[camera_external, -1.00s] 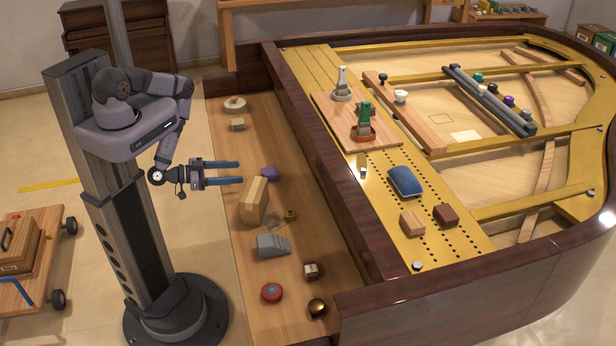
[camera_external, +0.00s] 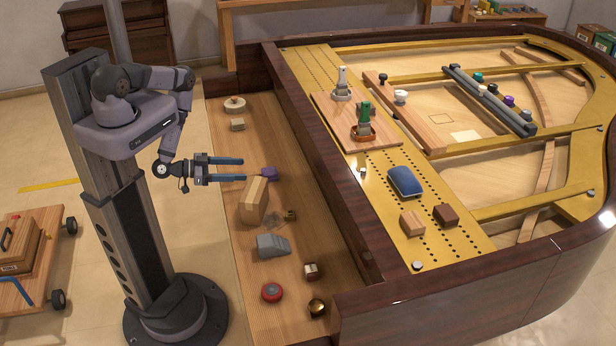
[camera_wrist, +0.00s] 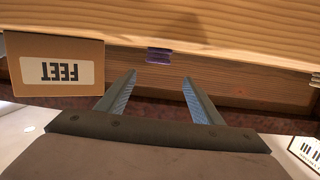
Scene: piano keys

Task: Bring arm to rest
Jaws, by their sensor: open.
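My gripper (camera_external: 244,169) is open and empty. It hangs above the left edge of the wooden key shelf (camera_external: 232,290), with its two blue-lined fingers pointing right. In the wrist view my gripper (camera_wrist: 158,82) shows both fingers apart with nothing between them. A small purple block (camera_external: 269,173) lies on the shelf just beyond the fingertips in the external view. A purple piece (camera_wrist: 158,55) also shows past the fingers in the wrist view.
On the shelf are a wooden block (camera_external: 254,200), a grey wedge (camera_external: 272,245), a red round piece (camera_external: 271,292) and a brass knob (camera_external: 317,307). The dark piano rim (camera_external: 320,150) rises to the right.

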